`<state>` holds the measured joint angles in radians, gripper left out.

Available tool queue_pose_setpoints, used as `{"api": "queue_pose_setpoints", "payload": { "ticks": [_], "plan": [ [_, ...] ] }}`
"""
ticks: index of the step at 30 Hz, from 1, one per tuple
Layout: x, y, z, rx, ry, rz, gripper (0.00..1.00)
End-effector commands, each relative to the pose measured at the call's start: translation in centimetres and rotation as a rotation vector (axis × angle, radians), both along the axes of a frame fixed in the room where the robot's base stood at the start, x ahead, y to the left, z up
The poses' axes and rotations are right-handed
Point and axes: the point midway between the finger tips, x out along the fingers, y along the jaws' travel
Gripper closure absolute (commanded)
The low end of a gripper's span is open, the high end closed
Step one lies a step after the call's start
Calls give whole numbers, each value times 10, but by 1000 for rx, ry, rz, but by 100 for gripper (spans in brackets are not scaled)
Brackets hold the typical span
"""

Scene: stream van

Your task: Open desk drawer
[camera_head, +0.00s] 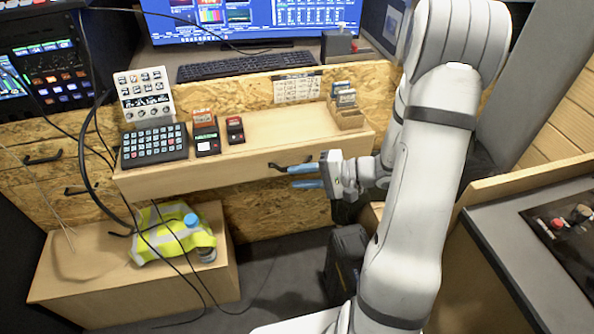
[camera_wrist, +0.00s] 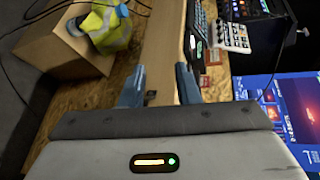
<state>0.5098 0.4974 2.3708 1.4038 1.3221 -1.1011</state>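The desk's light wooden front (camera_head: 215,174) spans the middle of the head view. A dark bar handle (camera_head: 277,166) sits near its right end. My gripper (camera_head: 290,177) is just in front of this handle, with its blue fingers pointing left. The fingers are apart, with one beside the handle and one lower. In the wrist view, my gripper (camera_wrist: 159,82) shows both blue fingers spread wide, with the wooden front (camera_wrist: 160,50) between them. A small dark piece near the left finger may be the handle. I cannot tell whether the fingers touch it.
A button pad (camera_head: 154,145), small devices and a wooden card box (camera_head: 347,117) stand on the ledge above. Below left, a wooden box (camera_head: 75,270) carries a yellow vest (camera_head: 165,238) and a bottle (camera_head: 206,250). Black cables hang at left. A black case (camera_head: 346,262) stands below my gripper.

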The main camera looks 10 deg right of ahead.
Motion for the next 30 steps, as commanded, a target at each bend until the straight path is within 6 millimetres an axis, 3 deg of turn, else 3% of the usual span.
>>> {"api": "queue_pose_setpoints", "payload": {
  "ticks": [1,3,7,11,14,24,30],
  "plan": [
    [10,-14,-20,35,-16,-71,71],
    [21,-30,-35,65,-50,-159,71],
    [34,-55,-56,89,-95,-281,71],
    [40,-66,-66,94,-117,-340,71],
    [46,-64,-68,95,-124,-350,71],
    [81,-27,-75,93,-122,-346,71],
    [93,-15,-77,94,-122,-348,71]
  ]
}}
